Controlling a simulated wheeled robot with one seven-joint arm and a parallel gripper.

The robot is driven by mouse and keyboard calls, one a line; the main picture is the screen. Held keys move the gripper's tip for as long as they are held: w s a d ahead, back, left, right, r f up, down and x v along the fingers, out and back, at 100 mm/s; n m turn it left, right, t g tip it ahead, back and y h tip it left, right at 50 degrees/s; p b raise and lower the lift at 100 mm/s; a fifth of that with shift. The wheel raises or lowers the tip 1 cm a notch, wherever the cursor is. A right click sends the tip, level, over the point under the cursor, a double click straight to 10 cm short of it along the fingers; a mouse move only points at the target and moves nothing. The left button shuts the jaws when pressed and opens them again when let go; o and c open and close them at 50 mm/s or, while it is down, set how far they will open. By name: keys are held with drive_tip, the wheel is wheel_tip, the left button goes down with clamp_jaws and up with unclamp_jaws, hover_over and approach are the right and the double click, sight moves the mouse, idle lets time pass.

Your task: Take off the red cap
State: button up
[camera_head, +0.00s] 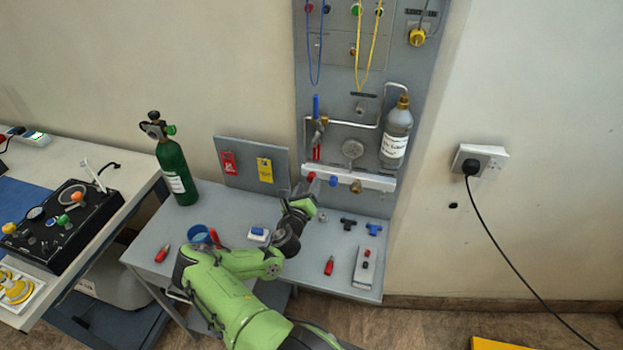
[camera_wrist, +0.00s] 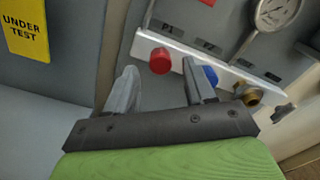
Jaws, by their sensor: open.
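The red cap (camera_wrist: 160,61) sits on the white manifold bar (camera_wrist: 228,78) under the label P1, in the wrist view. In the head view the red cap (camera_head: 311,176) shows at the bar's left end. My gripper (camera_wrist: 158,85) is open, with its two fingers pointing toward the bar. The red cap shows between and beyond the fingertips, and nothing is held. My right finger partly covers the blue cap (camera_wrist: 210,75) beside it. In the head view my gripper (camera_head: 301,192) is just below the red cap; its fingers are too small to make out clearly.
A brass fitting (camera_wrist: 247,93) is right of the blue cap, with a gauge (camera_wrist: 279,12) above. A yellow tag (camera_head: 265,170) hangs on the panel at left. A green cylinder (camera_head: 175,170) stands on the grey table (camera_head: 200,272), with several small loose parts.

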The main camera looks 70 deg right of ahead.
drive_tip(key=m, duration=0.3)
drive_tip(key=shift+b, duration=0.3)
drive_tip(key=shift+m, duration=0.3)
drive_tip(key=m+b, duration=0.1)
drive_tip(key=m, duration=0.3)
idle(0.4)
drive_tip(key=shift+w+d, duration=0.15)
drive_tip(key=shift+d, duration=1.05)
